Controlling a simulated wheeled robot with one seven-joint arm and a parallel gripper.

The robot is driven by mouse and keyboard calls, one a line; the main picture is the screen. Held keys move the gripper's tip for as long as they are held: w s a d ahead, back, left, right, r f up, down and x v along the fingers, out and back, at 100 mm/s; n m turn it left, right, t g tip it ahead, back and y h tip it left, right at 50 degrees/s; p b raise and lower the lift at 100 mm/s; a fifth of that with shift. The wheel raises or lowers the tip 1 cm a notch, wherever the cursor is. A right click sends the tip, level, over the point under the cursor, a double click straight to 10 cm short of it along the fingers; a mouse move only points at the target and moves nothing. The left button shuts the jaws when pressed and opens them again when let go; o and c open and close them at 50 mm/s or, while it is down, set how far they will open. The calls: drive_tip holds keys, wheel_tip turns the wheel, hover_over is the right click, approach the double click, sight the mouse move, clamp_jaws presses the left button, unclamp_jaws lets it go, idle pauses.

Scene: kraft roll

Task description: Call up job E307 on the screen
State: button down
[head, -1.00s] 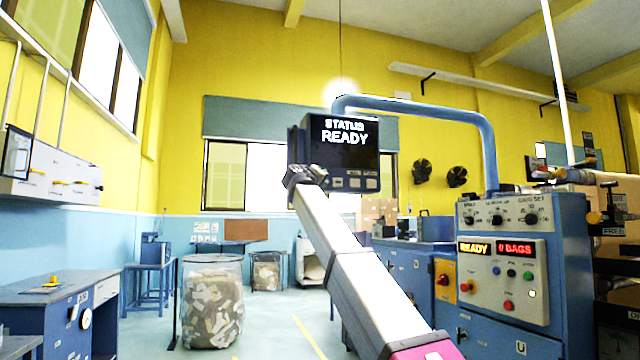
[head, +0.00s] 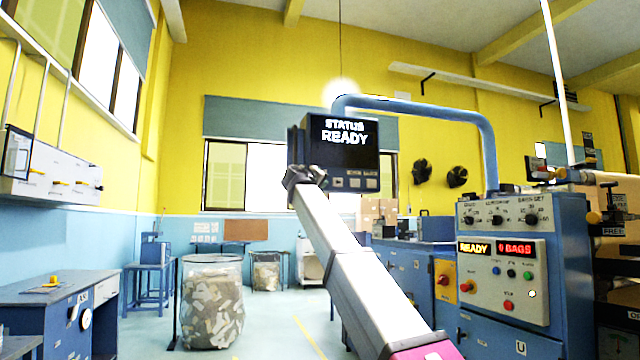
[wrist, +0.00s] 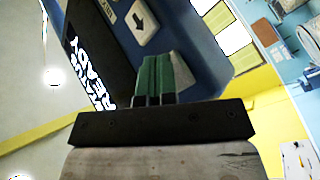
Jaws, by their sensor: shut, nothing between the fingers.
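The screen (head: 343,140) hangs from the blue overhead arm and reads "STATUS READY" in white on black. A row of pale buttons (head: 355,183) runs along its lower edge; their labels are too small to read here. My gripper (wrist: 155,75) is shut and empty, with green-faced fingers close in front of the screen's housing. In the wrist view a white button with a down arrow (wrist: 142,20) lies just beyond the fingertips; I cannot tell whether they touch it. The screen (wrist: 90,70) shows there turned on its side. In the head view my gripper (head: 303,175) is at the screen's lower left corner.
A blue control console (head: 520,265) with knobs, buttons and displays reading "READY" and "0 BAGS" stands at the right. A wire bin of scraps (head: 212,300) and a blue desk (head: 60,300) stand at the left. The floor between is clear.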

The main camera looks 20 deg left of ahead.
idle(0.6)
drive_tip(key=shift+s+d, duration=0.4)
drive_tip(key=shift+s, duration=0.25)
drive_tip(key=s, duration=0.1)
drive_tip(key=s+d, duration=0.2)
drive_tip(key=s, duration=0.1)
drive_tip(key=shift+s+d, duration=0.1)
drive_tip(key=shift+d, duration=0.15)
idle(0.8)
